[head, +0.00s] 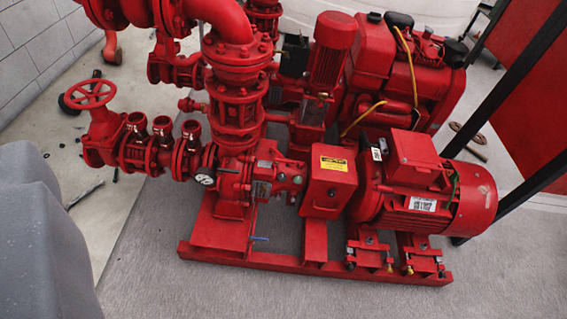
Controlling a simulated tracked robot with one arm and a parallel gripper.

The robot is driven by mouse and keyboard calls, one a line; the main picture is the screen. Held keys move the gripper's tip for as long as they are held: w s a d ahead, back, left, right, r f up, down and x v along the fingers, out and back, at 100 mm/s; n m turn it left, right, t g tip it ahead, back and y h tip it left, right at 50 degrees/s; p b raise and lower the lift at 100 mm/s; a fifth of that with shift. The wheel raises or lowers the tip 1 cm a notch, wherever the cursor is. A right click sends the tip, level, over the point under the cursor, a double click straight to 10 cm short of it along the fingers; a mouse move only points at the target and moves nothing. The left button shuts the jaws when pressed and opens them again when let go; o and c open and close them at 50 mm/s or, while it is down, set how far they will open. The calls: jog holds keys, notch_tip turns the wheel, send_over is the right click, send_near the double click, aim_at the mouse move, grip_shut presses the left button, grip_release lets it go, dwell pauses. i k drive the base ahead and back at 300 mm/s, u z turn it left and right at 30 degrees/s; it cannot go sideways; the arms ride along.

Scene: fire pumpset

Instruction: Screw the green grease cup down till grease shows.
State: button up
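I see no green grease cup in the head view; it may be hidden or too small to tell. The red pump (236,178) stands on a red base frame (310,262). A red coupling guard (330,185) with a yellow label sits between the pump and the red electric motor (430,200). A small blue lever (260,238) shows low on the pump side. A round gauge (205,179) faces me at the pump's left. My gripper is not in view.
A red engine (395,70) and a smaller upright motor (333,48) stand behind. A red handwheel valve (92,95) juts out left. A black frame bar (510,85) slants at right. A grey surface (40,240) blocks the lower left. Grey floor (150,280) in front is clear.

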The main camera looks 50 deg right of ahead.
aim_at(298, 179)
jog(key=z, duration=0.45)
jog(key=i, duration=0.95)
jog(key=z, duration=0.8)
jog(key=k, duration=0.8)
jog(key=z, duration=0.2)
jog(key=i, duration=0.85)
jog(key=u, duration=0.05)
